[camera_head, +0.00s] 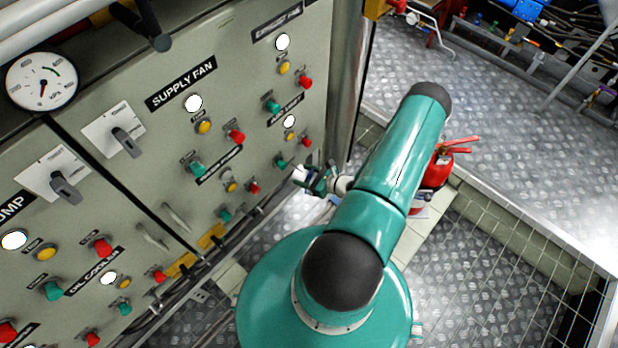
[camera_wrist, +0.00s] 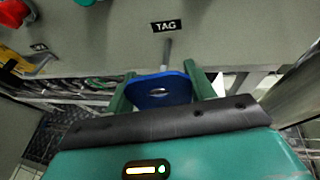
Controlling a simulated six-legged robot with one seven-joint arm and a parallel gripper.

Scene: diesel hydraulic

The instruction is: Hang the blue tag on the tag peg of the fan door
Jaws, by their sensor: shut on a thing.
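The blue tag (camera_wrist: 158,96) is in the wrist view, a flat plate with a slot in its middle. My gripper (camera_wrist: 158,74) is shut on it, with one green finger at each side edge. The grey tag peg (camera_wrist: 166,52) sticks out from the panel just under a black "TAG" label (camera_wrist: 166,26). In the picture the peg's lower end meets the tag's far edge; I cannot tell whether they touch. In the head view my gripper (camera_head: 316,178) is close to the lower right of the fan panel (camera_head: 228,80), and I cannot make out the tag there.
The panel carries a "SUPPLY FAN" label (camera_head: 181,83), buttons and a rotary switch (camera_head: 126,142). A red fire extinguisher (camera_head: 437,168) stands behind my arm. The grating at right is clear.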

